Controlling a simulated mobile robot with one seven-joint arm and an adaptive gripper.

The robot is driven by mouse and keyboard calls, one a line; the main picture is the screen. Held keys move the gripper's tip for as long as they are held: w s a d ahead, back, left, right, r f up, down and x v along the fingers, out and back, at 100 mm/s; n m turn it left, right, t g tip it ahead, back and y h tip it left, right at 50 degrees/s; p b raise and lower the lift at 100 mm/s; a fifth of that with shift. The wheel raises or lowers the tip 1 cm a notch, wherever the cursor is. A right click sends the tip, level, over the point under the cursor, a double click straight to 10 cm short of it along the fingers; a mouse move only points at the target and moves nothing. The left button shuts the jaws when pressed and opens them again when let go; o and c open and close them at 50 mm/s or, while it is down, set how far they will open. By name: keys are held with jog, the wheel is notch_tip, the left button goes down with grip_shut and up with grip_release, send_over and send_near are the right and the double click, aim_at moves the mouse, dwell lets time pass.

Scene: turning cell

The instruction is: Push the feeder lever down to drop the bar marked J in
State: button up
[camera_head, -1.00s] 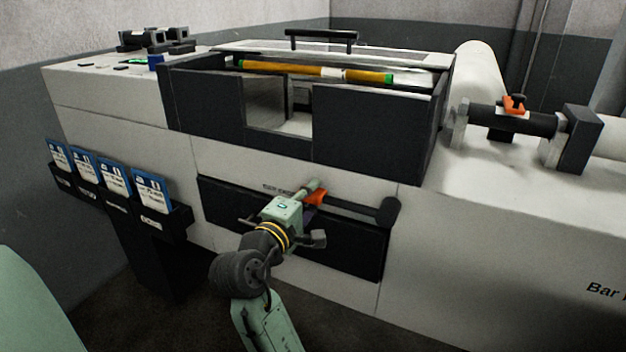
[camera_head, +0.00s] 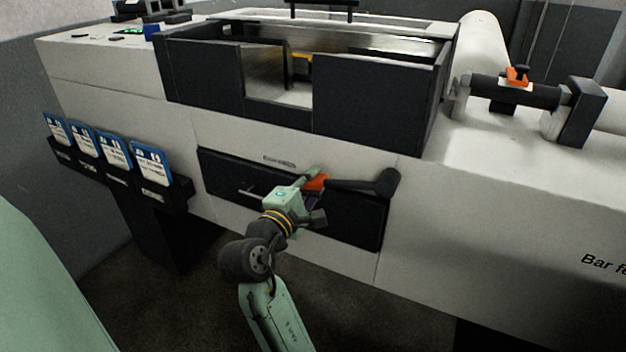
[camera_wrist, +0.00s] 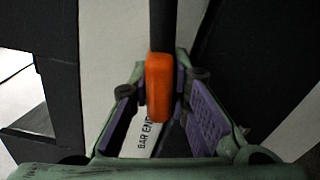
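The feeder lever is a dark arm (camera_head: 352,185) with an orange grip (camera_head: 316,183), on the front of the bar feeder. It lies about level, with its round pivot at the right end. My gripper (camera_head: 311,190) is around the grip. In the wrist view, the orange grip (camera_wrist: 158,88) sits between my two purple-padded fingers, which stand apart with gaps visible beside it. A short yellow piece of the bar (camera_head: 302,64) shows low inside the opening of the dark housing. Most of the bar is hidden, and I cannot read a J on it.
A dark recessed panel (camera_head: 230,181) lies behind the lever. Several blue-and-white cards stand in a black rack (camera_head: 180,190) at left. A dark tube with an orange clamp (camera_head: 517,77) is at right. The floor before the machine is open.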

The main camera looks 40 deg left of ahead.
jog(key=o, duration=0.4)
jog(key=shift+o, duration=0.2)
